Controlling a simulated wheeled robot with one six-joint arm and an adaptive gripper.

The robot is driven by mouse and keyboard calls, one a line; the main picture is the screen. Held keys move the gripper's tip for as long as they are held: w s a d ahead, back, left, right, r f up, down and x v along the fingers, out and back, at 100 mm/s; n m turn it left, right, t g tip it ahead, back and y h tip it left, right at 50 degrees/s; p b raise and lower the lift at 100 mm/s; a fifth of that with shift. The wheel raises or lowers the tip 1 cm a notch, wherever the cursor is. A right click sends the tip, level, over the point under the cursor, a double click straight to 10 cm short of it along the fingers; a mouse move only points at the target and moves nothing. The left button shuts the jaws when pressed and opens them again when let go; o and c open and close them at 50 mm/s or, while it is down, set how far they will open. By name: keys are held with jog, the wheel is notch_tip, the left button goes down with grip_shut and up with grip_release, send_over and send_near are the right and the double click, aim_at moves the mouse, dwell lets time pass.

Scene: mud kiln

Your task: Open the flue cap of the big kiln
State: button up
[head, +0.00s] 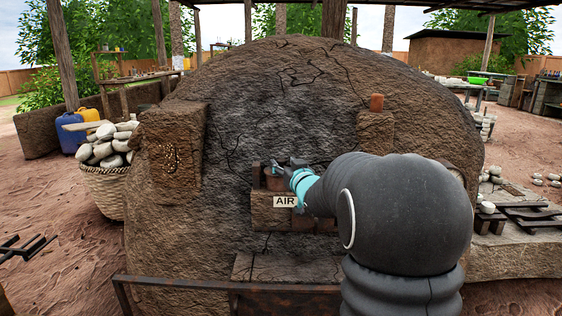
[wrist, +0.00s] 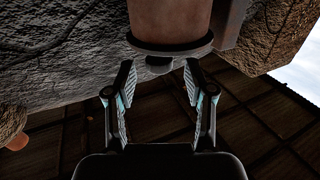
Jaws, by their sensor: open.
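The big kiln (head: 290,90) is a cracked mud dome filling the middle of the head view. A clay cylinder (head: 273,179) stands in a recess above a small sign reading AIR (head: 284,201). In the wrist view the clay cylinder (wrist: 170,20) has a dark rim and a dark knob (wrist: 158,65). My gripper (wrist: 158,78) is open, with a fingertip on either side of the knob; I cannot tell whether they touch it. A second small terracotta piece (head: 376,103) stands on a block on the kiln's right shoulder. No label names the flue cap.
A rusty metal rail (head: 230,287) runs across the front of the kiln. A wicker basket of stones (head: 105,170) stands at left, with blue and yellow jugs behind it. Low benches stand at right.

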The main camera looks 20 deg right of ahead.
aim_at(283, 163)
jog(key=shift+w, duration=1.55)
grip_shut()
